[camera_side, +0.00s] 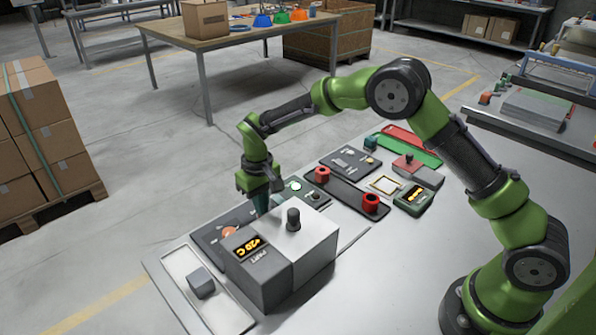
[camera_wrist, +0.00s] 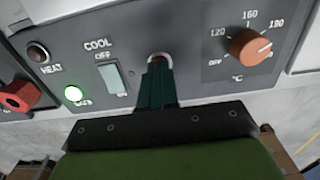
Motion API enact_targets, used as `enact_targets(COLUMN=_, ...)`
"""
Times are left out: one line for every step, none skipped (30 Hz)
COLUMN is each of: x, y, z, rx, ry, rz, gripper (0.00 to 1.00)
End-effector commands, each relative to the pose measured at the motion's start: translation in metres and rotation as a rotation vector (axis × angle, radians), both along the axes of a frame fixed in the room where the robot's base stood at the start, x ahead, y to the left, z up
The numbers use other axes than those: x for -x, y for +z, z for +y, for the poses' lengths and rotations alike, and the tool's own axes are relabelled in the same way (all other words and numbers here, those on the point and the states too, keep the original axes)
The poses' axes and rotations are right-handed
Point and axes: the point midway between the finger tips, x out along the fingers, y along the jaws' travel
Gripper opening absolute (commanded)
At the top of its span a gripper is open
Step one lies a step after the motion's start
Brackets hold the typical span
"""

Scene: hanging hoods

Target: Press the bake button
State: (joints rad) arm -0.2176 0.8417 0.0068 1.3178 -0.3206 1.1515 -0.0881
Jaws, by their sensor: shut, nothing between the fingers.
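My gripper (camera_side: 262,207) points down at a dark grey control panel (camera_side: 207,236), its dark green fingers shut and empty. In the wrist view the fingertips (camera_wrist: 158,68) overlap a small round button (camera_wrist: 160,57) with a pale rim and some red showing. The fingers hide most of this button and any label below it, so I cannot read "bake" there. I cannot tell whether the tips touch it. The panel also shows in the wrist view (camera_wrist: 195,45). A white rocker switch (camera_wrist: 113,77) marked COOL is left of the fingers.
An orange temperature knob (camera_wrist: 249,47) sits right of the fingers. A dark round HEAT part (camera_wrist: 38,53) and a lit green lamp (camera_wrist: 73,94) are at left. A grey box with a "+20 C" display (camera_side: 252,248) stands close in front of my gripper.

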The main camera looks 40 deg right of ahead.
Motion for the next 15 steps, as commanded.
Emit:
enact_targets(x=0.0003, y=-0.0020, z=0.0000, rx=0.000, ry=0.000, rz=0.001, gripper=0.00)
enact_targets(x=0.0004, y=-0.0030, z=0.0000, rx=0.000, ry=0.000, rz=0.002, gripper=0.00)
enact_targets(x=0.0004, y=-0.0042, z=0.0000, rx=0.000, ry=0.000, rz=0.002, gripper=0.00)
enact_targets(x=0.0004, y=-0.0051, z=0.0000, rx=0.000, ry=0.000, rz=0.002, gripper=0.00)
enact_targets(x=0.0004, y=-0.0059, z=0.0000, rx=0.000, ry=0.000, rz=0.002, gripper=0.00)
enact_targets(x=0.0004, y=-0.0071, z=0.0000, rx=0.000, ry=0.000, rz=0.001, gripper=0.00)
enact_targets(x=0.0004, y=-0.0080, z=0.0000, rx=0.000, ry=0.000, rz=0.001, gripper=0.00)
enact_targets(x=0.0003, y=-0.0089, z=0.0000, rx=0.000, ry=0.000, rz=0.001, gripper=0.00)
enact_targets(x=0.0001, y=-0.0086, z=0.0000, rx=0.000, ry=0.000, rz=0.000, gripper=0.00)
enact_targets(x=0.0002, y=-0.0086, z=0.0000, rx=0.000, ry=0.000, rz=0.000, gripper=0.00)
enact_targets(x=0.0002, y=-0.0086, z=0.0000, rx=0.000, ry=0.000, rz=0.000, gripper=0.00)
enact_targets(x=0.0002, y=-0.0086, z=0.0000, rx=0.000, ry=0.000, rz=0.000, gripper=0.00)
enact_targets(x=0.0002, y=-0.0087, z=0.0000, rx=0.000, ry=0.000, rz=0.000, gripper=0.00)
enact_targets(x=0.0002, y=-0.0086, z=0.0000, rx=0.000, ry=0.000, rz=0.000, gripper=0.00)
enact_targets(x=0.0002, y=-0.0078, z=0.0000, rx=0.000, ry=0.000, rz=0.000, gripper=0.00)
